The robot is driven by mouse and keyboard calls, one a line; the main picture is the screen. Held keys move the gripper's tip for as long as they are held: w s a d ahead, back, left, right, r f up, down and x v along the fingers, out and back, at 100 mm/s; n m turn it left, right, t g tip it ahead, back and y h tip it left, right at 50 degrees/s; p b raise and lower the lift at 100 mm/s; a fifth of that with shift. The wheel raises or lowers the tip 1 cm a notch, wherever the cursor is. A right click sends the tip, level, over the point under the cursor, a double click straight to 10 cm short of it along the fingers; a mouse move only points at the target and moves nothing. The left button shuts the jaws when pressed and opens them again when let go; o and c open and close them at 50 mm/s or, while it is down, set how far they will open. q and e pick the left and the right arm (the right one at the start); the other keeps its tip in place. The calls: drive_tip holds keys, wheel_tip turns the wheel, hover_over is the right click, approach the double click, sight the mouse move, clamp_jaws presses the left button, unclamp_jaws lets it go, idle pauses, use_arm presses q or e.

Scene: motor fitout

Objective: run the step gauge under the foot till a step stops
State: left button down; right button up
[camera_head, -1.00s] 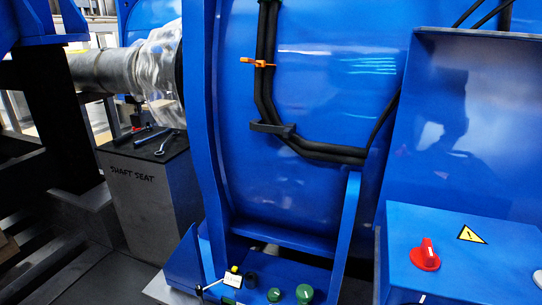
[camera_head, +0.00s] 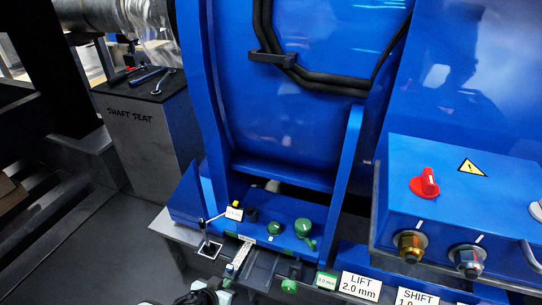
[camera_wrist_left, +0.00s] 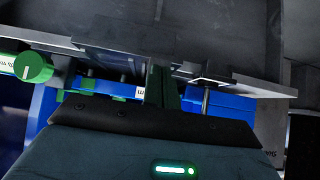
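A pale strip with small marks, which looks like the step gauge (camera_head: 240,255), slopes down from the front edge of the blue motor foot (camera_head: 272,222) in the head view. I cannot tell whether its far end is under the foot. My left gripper (camera_head: 224,284) is at the bottom of the head view, at the strip's near end. In the left wrist view its dark fingers (camera_wrist_left: 162,84) stand close together below a dark plate. Whether they grip the strip is hidden. My right gripper is not in view.
A dial indicator with a small yellow-and-white tag (camera_head: 234,212) stands at the foot's left. Green knobs (camera_head: 303,228) sit on the foot. Plates marked LIFT (camera_head: 360,286) and SHIFT (camera_head: 416,299) and a blue control box (camera_head: 450,205) are right. The shaft seat block (camera_head: 140,130) is left.

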sight(230, 274)
use_arm(q)
drive_tip(key=shift+w+d, duration=0.2)
drive_tip(key=shift+w, duration=0.3)
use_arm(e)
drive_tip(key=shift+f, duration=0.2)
use_arm(q)
drive_tip(key=shift+w+d+b, duration=0.3)
drive_tip(key=shift+w+b, duration=0.25)
drive_tip(key=shift+w, duration=0.3)
drive_tip(key=shift+w+d, duration=0.15)
drive_tip(key=shift+w, duration=0.3)
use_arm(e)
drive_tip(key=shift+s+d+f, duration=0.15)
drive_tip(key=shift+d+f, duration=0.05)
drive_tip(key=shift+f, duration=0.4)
